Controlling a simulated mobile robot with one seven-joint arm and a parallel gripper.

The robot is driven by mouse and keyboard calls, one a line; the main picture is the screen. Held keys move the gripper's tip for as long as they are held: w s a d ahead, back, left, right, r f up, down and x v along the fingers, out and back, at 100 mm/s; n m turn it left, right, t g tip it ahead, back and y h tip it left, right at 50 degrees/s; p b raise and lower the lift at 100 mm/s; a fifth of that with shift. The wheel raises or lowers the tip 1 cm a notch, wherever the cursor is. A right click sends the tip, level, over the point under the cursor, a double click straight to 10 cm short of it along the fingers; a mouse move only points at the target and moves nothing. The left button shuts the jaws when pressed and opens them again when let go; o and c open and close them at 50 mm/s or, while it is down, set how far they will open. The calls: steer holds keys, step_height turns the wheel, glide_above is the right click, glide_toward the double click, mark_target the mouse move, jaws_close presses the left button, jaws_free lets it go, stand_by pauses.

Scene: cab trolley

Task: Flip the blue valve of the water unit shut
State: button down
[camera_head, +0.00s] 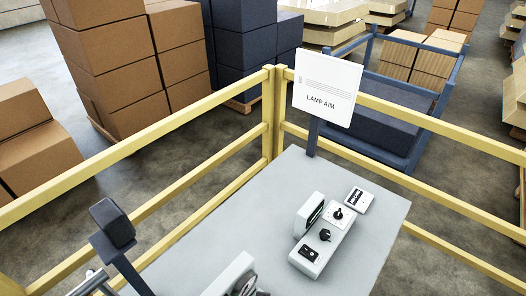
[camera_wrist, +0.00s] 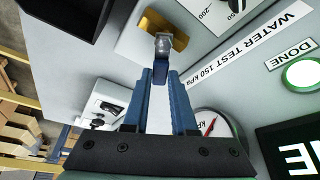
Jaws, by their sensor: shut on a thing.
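In the wrist view the blue valve shows as a blue lever (camera_wrist: 160,68) with a metal end at a brass body (camera_wrist: 174,34) on the pale water unit (camera_wrist: 145,45). My gripper (camera_wrist: 160,78) has its two blue fingers on either side of the lever, shut on it. The fingers hide part of the lever. The lever points from the brass body down the picture toward my gripper. A round gauge (camera_wrist: 222,124) with a red needle is partly hidden behind the right finger. The head view does not show my gripper or the valve clearly.
A white switch box (camera_wrist: 108,103) is at left. Yellow rails (camera_head: 150,195) border the grey tabletop (camera_head: 370,215), with a control box (camera_head: 324,240).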

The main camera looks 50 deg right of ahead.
steer(key=m, duration=0.2)
steer(key=shift+s+d+m+g, duration=0.15)
steer(key=shift+s+m+g, duration=0.15)
steer(key=shift+g, duration=0.1)
steer(key=shift+s+d+m+g+h+b, duration=0.15)
steer(key=shift+s+m+g+b, duration=0.15)
steer(key=shift+m, duration=0.55)
steer(key=shift+s+a+m+g+h+b, duration=0.15)
steer(key=shift+m+g, duration=0.25)
steer(key=shift+m, duration=0.45)
steer(key=shift+s+d, duration=0.1)
steer(key=c, duration=0.7)
jaws_free()
steer(key=b+v, duration=0.1)
steer(key=v, duration=1.2)
